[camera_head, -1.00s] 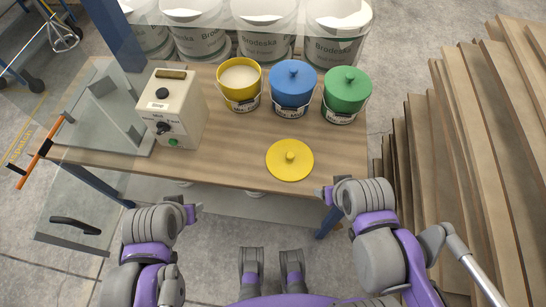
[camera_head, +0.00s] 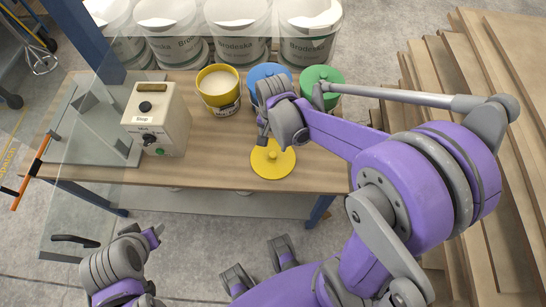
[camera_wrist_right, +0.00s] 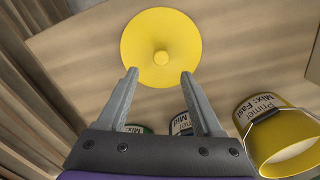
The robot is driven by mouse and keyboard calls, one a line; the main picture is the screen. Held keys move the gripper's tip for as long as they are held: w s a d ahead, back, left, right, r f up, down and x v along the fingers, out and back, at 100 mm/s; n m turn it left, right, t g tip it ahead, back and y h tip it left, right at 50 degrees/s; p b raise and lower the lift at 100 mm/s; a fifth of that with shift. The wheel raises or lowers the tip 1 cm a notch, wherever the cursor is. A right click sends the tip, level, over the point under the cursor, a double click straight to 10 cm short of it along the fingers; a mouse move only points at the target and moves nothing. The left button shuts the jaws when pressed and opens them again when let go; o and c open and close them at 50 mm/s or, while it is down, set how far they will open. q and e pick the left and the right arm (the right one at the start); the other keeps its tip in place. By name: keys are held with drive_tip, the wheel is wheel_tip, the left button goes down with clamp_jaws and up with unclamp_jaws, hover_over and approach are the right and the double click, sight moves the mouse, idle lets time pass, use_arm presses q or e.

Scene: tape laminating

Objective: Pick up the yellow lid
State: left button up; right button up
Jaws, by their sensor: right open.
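The yellow lid (camera_head: 272,164) is a flat round disc with a small central knob, lying on the wooden table near its front edge. In the right wrist view the lid (camera_wrist_right: 161,48) is fully seen, its knob just beyond and between the fingertips. My right gripper (camera_head: 263,130) is over the table at the lid's far edge. Its two fingers (camera_wrist_right: 160,73) are apart with nothing between them. My left gripper (camera_head: 153,236) hangs in front of the table, away from the lid; its fingers are too small to judge.
An open yellow bucket (camera_head: 219,89) stands behind the lid. Lidded blue (camera_head: 262,72) and green (camera_head: 322,74) buckets stand to its right, partly covered by my right arm. A control box (camera_head: 157,120) is at the left. Large white buckets (camera_head: 240,30) line the back. Stacked planks (camera_head: 470,70) are at right.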

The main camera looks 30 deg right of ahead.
sight(273, 154)
wheel_tip(273, 154, down, 7)
drive_tip(key=shift+a+r, duration=0.15)
idle(0.4)
clamp_jaws()
